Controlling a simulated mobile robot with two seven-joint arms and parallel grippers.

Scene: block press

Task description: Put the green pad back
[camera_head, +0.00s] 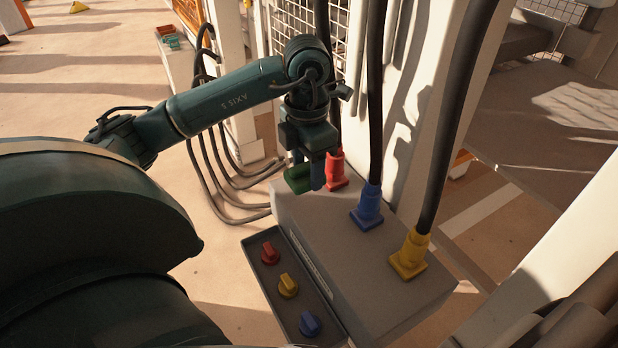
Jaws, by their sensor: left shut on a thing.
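My left gripper (315,170) points down at the back left corner of a grey box. It is shut on the green pad (297,180), a dark green block that shows at its lower left. The fingers hide part of the pad. The pad appears just above or beside the box's back edge; I cannot tell whether it touches. My right gripper is not in view.
The grey box (345,268) carries red (337,172), blue (368,208) and yellow (410,254) plugs with thick cables rising. A dark tray (252,240) at its left holds red, yellow and blue knobs. Black cables loop behind. A pale pillar stands to the right.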

